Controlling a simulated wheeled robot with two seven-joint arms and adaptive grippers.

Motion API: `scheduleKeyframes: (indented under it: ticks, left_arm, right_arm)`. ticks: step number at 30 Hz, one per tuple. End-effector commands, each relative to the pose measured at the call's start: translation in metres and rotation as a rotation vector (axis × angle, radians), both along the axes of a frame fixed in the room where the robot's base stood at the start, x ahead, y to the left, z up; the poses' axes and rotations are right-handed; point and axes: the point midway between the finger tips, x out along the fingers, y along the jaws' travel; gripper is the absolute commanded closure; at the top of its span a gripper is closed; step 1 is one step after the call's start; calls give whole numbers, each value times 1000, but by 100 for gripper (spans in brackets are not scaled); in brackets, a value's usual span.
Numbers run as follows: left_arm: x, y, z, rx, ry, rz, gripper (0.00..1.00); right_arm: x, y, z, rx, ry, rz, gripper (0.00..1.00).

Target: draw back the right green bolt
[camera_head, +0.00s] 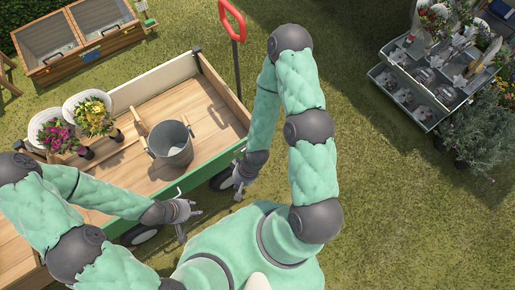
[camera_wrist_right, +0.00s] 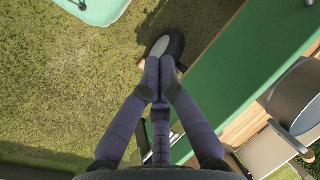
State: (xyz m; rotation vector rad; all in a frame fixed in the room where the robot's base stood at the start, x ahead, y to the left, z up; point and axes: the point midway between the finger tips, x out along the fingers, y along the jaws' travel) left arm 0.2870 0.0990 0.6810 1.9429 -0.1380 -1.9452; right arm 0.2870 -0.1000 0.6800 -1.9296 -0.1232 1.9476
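The green side panel (camera_head: 203,176) of the wooden cart runs along its near side. It also shows in the right wrist view (camera_wrist_right: 247,60). My right gripper (camera_head: 238,192) is beside the right end of this panel, on the outer side. In the right wrist view its fingertips (camera_wrist_right: 159,64) are together with nothing visible between them, over a wheel (camera_wrist_right: 174,44) and apart from the panel's face. I cannot make out the right green bolt; it is too small or hidden by the gripper. My left gripper (camera_head: 191,226) is open and empty, in front of the panel further left.
A metal bucket (camera_head: 171,144) and two flower pots, one with yellow flowers (camera_head: 93,114) and one with pink (camera_head: 57,136), stand on the cart. A flower stand (camera_head: 417,92) is at the right. Grass between is clear.

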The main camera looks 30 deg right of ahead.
Motion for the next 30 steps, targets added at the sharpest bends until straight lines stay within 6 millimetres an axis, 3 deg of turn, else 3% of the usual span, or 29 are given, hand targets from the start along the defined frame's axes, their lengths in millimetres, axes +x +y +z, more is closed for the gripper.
scheduleKeyframes:
  ticks: [5, 11, 15, 21, 25, 30]
  left_arm:
    - [0, 0, 2, 0, 0, -1, 60]
    - [0, 0, 4, 0, 0, -1, 60]
    - [0, 0, 6, 0, 0, -1, 60]
    - [0, 0, 8, 0, 0, -1, 60]
    - [0, 0, 9, 0, 0, -1, 60]
    - [0, 0, 9, 0, 0, -1, 60]
  right_arm:
    - [20, -31, -9, -1, 104, -184, 100]
    - [52, -101, -11, 71, 355, -606, 100]
    - [70, -154, 3, 184, 519, -896, 100]
    - [87, -214, 34, 360, 672, -1169, 100]
    - [92, -236, 49, 433, 719, -1248, 100]
    - [93, -244, 56, 465, 740, -1275, 100]
